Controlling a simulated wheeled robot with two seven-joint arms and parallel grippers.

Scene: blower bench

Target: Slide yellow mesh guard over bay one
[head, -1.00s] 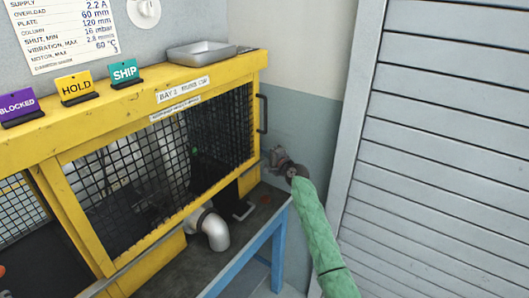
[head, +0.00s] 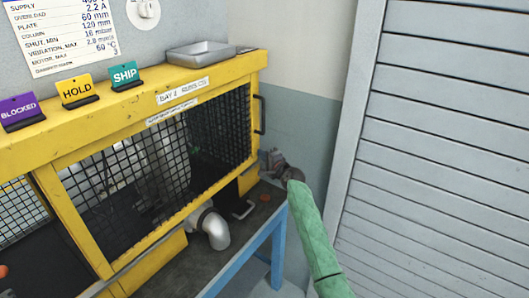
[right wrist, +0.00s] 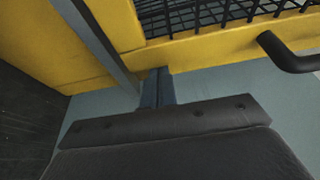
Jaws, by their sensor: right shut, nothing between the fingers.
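The yellow-framed black mesh guard (head: 150,165) stands across the bay whose label starts with "BAY 2". A dark bar handle (head: 260,115) sits on its right end. My right gripper (head: 268,160) is shut and empty, just right of the guard's end and below the handle, apart from it. In the right wrist view its fingers (right wrist: 157,86) point toward the yellow frame (right wrist: 185,50), with the dark handle (right wrist: 290,55) to their right. My left gripper is not in view.
A white elbow pipe (head: 215,230) and a small light handle (head: 243,210) show below the guard. Sign cards and a metal tray (head: 200,54) stand on the yellow top. A blue bench leg (head: 277,255) and a grey slatted shutter (head: 440,150) are to the right.

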